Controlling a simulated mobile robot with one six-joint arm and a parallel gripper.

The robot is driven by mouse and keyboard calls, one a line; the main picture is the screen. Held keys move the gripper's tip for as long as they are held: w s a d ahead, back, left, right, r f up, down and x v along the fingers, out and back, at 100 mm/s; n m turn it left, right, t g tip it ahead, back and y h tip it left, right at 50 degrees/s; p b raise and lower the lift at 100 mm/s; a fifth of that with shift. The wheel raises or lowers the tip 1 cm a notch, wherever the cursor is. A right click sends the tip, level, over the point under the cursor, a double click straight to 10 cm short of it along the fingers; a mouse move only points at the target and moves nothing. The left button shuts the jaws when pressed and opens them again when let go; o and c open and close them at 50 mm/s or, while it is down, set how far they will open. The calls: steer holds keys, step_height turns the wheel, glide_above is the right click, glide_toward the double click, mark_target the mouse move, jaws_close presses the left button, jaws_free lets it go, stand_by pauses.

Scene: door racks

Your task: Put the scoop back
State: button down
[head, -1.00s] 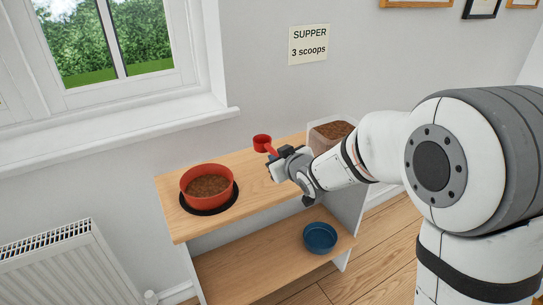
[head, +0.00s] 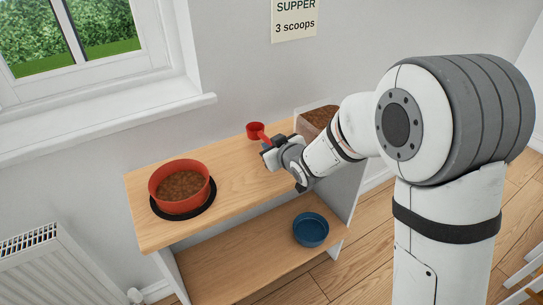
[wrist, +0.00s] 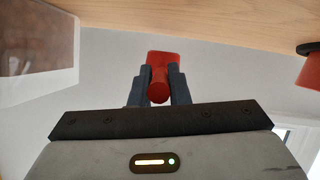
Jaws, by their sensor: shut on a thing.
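The red scoop (head: 255,129) is held by its handle in my gripper (head: 267,149), with its cup toward the wall, near the back edge of the wooden unit's top (head: 235,165). I cannot tell whether it touches the top. In the wrist view, the two dark fingers of my gripper (wrist: 159,80) are shut on the red handle, and the scoop's red end (wrist: 163,57) shows beyond them. A clear bin of brown kibble (head: 319,117) stands just right of the gripper, partly hidden by my arm.
A red bowl of kibble (head: 179,187) sits on a black round mat (head: 185,213) at the left of the top. A blue bowl (head: 311,230) is on the lower shelf. A "SUPPER 3 scoops" sign (head: 295,18) hangs above. The top's middle is clear.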

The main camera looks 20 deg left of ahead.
steer(key=shift+s+a+f, duration=0.15)
steer(key=shift+f, duration=1.55)
steer(key=shift+f+b, duration=0.15)
steer(key=shift+b, duration=0.2)
steer(key=c, duration=1.4)
jaws_free()
